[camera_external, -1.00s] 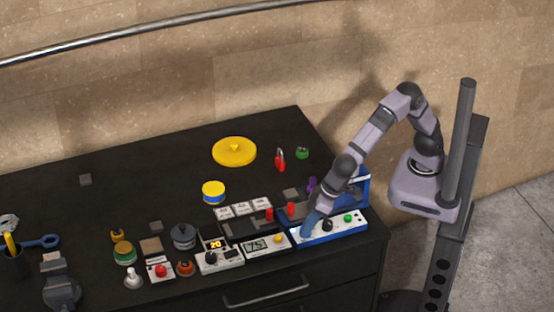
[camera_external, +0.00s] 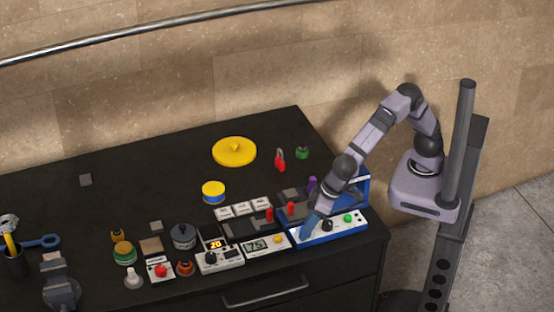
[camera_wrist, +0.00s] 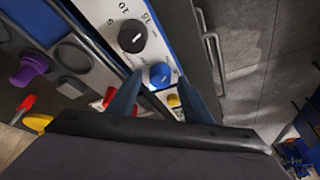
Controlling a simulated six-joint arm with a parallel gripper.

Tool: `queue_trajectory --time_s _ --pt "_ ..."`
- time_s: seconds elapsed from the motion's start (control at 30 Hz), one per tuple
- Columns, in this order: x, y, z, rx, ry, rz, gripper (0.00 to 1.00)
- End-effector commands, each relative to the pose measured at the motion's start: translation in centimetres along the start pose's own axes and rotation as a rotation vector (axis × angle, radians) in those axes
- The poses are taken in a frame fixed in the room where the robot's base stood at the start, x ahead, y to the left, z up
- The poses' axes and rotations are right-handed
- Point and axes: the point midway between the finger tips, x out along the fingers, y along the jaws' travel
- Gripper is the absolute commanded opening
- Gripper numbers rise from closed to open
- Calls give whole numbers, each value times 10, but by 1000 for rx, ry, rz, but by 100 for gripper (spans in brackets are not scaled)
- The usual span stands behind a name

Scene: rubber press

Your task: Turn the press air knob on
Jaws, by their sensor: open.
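The blue press has a white front panel (camera_external: 335,232) with a black dial and a green button. In the wrist view, the black dial (camera_wrist: 132,36) has a printed scale, and a blue knob (camera_wrist: 160,75) with a pale mark sits beside it. I take this blue knob to be the air knob. My gripper (camera_wrist: 160,76) is open, with its fingertips on either side of the blue knob. I cannot tell whether they touch it. In the external view, my gripper (camera_external: 306,235) is low at the panel's left end and hides the blue knob.
A box with a display and a yellow button (camera_external: 277,239) stands just left of the panel. Red handles (camera_external: 291,208) and a purple knob (camera_external: 312,184) are close behind my gripper. A drawer handle (camera_external: 265,291) is below the bench edge. The bench's back left is mostly clear.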

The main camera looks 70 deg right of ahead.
Motion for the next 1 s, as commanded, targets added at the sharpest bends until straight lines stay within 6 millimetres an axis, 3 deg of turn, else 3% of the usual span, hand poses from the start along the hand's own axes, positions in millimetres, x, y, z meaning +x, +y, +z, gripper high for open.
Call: queue_trajectory --time_s 0.6,1.0 --pt "-67 -1 0 1 1 -3 45" --pt "-73 -1 0 0 0 -2 45"
